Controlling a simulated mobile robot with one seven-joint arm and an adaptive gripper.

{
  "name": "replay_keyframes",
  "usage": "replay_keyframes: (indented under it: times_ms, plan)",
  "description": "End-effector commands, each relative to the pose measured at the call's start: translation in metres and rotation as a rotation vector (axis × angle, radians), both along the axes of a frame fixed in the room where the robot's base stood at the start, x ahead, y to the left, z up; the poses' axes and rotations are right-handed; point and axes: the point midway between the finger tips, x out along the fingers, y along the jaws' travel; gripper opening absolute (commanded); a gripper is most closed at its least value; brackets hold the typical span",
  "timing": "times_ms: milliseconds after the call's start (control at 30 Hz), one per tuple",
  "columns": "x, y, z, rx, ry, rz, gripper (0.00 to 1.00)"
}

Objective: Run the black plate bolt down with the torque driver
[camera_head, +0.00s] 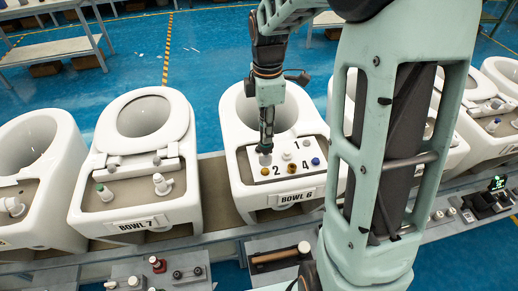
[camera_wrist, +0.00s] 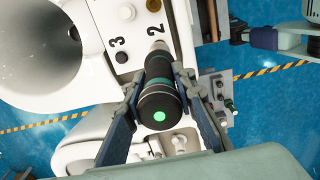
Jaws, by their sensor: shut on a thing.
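My gripper (camera_wrist: 160,84) is shut on the torque driver (camera_wrist: 161,104), a dark cylinder with a teal band and a lit green spot on its end. In the head view my gripper (camera_head: 267,118) hangs over the left part of the numbered white plate (camera_head: 254,158) on Bowl 6, the driver's lower end close to it. The wrist view shows a black round bolt or cap (camera_wrist: 122,57) by the number 3, apart from the driver.
The Bowl 7 toilet (camera_head: 144,120) stands to the left, with more toilets along the conveyor. A bench with knobs and a wood-handled tool (camera_head: 275,257) lies in front.

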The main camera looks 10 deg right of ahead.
Motion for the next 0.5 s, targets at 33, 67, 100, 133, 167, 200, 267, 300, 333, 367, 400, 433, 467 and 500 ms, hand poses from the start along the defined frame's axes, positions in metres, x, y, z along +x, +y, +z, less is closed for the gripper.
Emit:
replay_keyframes:
  times_ms: [33, 67, 100, 133, 167, 200, 267, 300, 333, 367, 400, 433, 467, 500]
  plan:
    - [0.001, 0.0, 0.001, 0.0, -0.002, 0.0, 0.07]
    - [0.001, 0.0, 0.001, 0.0, -0.002, 0.0, 0.04]
    - [0.001, 0.0, 0.001, 0.0, -0.002, 0.0, 0.0]
    - [0.001, 0.0, 0.001, 0.0, -0.002, 0.0, 0.0]
    - [0.001, 0.0, 0.001, 0.0, -0.002, 0.0, 0.0]
    - [0.001, 0.0, 0.001, 0.0, -0.002, 0.0, 0.0]
    - [0.002, 0.0, 0.001, 0.0, -0.002, -0.004, 0.0]
    - [0.003, 0.0, 0.002, 0.0, -0.002, -0.011, 0.0]
    - [0.005, 0.0, 0.002, 0.0, -0.002, -0.022, 0.0]
    - [0.008, 0.0, 0.003, 0.0, -0.003, -0.035, 0.0]
    - [0.014, 0.0, 0.005, 0.001, -0.005, -0.06, 0.0]
    - [0.019, 0.0, 0.006, 0.001, -0.005, -0.082, 0.0]
    - [0.024, 0.0, 0.008, 0.001, -0.004, -0.109, 0.0]
    - [0.032, 0.0, 0.011, 0.002, -0.005, -0.148, 0.0]
